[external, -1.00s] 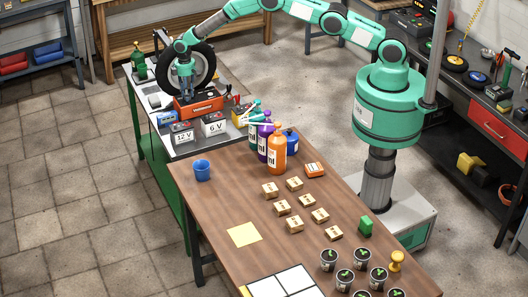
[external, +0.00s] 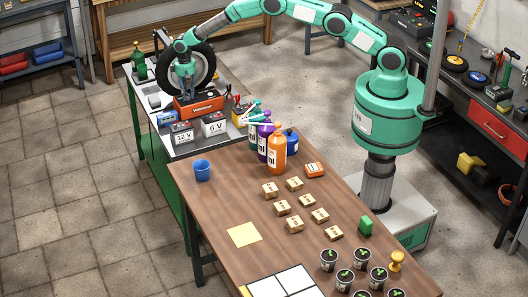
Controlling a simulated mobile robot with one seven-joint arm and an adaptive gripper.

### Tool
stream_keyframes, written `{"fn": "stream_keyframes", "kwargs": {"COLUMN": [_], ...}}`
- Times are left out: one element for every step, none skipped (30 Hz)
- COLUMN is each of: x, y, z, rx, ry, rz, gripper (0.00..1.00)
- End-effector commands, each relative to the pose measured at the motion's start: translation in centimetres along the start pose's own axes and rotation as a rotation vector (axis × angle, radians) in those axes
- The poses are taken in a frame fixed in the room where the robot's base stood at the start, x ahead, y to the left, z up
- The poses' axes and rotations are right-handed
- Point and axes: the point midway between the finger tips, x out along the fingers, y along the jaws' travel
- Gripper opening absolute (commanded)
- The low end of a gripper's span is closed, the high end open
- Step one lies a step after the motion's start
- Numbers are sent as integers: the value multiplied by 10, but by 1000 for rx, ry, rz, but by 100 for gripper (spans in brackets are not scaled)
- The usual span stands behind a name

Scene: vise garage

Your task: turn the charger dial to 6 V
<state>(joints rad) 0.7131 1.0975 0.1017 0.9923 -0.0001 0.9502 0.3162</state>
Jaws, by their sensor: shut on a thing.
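The orange charger (external: 199,107) sits on the grey-topped green bench, behind two batteries marked 12 V (external: 182,133) and 6 V (external: 214,125). My gripper (external: 186,91) points down at the top of the charger, in front of the black tyre. Its fingers are closed together at the charger's top, on the dial. The dial itself is hidden by the fingers and too small to make out, so its setting cannot be read.
A tyre (external: 203,66) stands close behind my gripper. A blue box (external: 167,118) is left of the charger, and a yellow battery (external: 238,115) with clamps is right of it. Bottles (external: 276,148) and a blue cup (external: 202,170) stand on the wooden table in front.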

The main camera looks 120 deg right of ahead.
Motion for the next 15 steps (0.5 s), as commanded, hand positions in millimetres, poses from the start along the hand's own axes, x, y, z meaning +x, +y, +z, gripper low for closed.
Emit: {"fn": "stream_keyframes", "kwargs": {"x": [1, 1, 1, 1, 1, 1, 1, 1, 1, 1, 1, 0, 0, 0, 0], "y": [0, 0, 0, 0, 0, 0, 0, 0, 0, 0, 0, 0, 0, 0, 0], "z": [0, 0, 0, 0, 0, 0, 0, 0, 0, 0, 0, 0, 0, 0, 0], "rx": [41, 68, 104, 130, 155, 187, 211, 233, 260, 278, 297, 318, 332, 345, 361], "ry": [0, 0, 0, 0, 1, 0, 0, 0, 0, 0, 0, 0, 1, 1, 1], "rz": [0, 0, 0, 0, 0, 0, 0, 0, 0, 0, 0, -1, -1, -1, -1], "gripper": [1, 1, 1, 1, 1, 1, 1, 1, 1, 1, 1, 1, 1, 1, 1]}}
